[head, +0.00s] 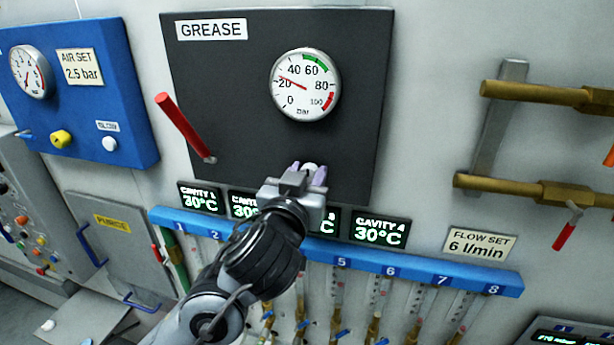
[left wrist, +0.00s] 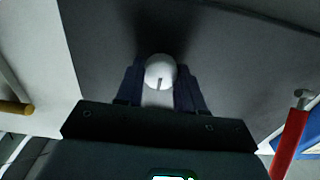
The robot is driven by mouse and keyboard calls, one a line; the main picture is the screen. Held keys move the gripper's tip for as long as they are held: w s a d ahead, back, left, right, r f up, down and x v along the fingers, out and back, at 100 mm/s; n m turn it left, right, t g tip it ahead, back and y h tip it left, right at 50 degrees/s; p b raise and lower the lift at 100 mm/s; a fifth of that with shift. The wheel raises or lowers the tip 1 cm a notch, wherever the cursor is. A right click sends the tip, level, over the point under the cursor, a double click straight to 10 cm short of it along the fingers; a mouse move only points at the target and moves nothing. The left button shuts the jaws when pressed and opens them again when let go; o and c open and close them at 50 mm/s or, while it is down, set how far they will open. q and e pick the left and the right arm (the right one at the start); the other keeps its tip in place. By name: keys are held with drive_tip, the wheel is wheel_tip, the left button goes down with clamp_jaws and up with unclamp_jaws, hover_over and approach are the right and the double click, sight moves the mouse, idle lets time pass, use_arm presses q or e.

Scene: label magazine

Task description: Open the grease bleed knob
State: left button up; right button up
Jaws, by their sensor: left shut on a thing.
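The grease bleed knob is a small white round knob (head: 310,168) low on the dark GREASE panel (head: 240,90). In the left wrist view the knob (left wrist: 160,72) sits between the two fingers, with a dark line on its face pointing down in the picture. My left gripper (head: 307,178) is shut on the knob, its fingers on either side. The round gauge (head: 305,85) above it reads a little over 20 bar. The gripper hides part of the knob in the head view. My right gripper is not in view.
A red lever (head: 182,125) sticks out at the panel's left and also shows in the left wrist view (left wrist: 288,145). Cavity displays (head: 380,231) and a blue flowmeter rail (head: 440,270) lie just below. Brass pipes (head: 545,95) project at right.

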use_arm(q)
drive_tip(key=m+b, duration=0.2)
drive_tip(key=m, duration=0.1)
drive_tip(key=shift+d+f+m, duration=0.1)
drive_tip(key=shift+f+m, duration=0.05)
drive_tip(key=shift+m, duration=0.25)
drive_tip(key=m+b, duration=0.1)
drive_tip(key=m, duration=0.3)
drive_tip(key=shift+m, duration=0.3)
drive_tip(key=m+b, duration=0.2)
drive_tip(key=m, duration=0.3)
drive_tip(key=shift+d+m+b, duration=0.1)
drive_tip(key=shift+m+b, duration=0.5)
drive_tip(key=shift+m, duration=1.5)
drive_tip(key=o, duration=1)
drive_tip(key=shift+s, duration=0.2)
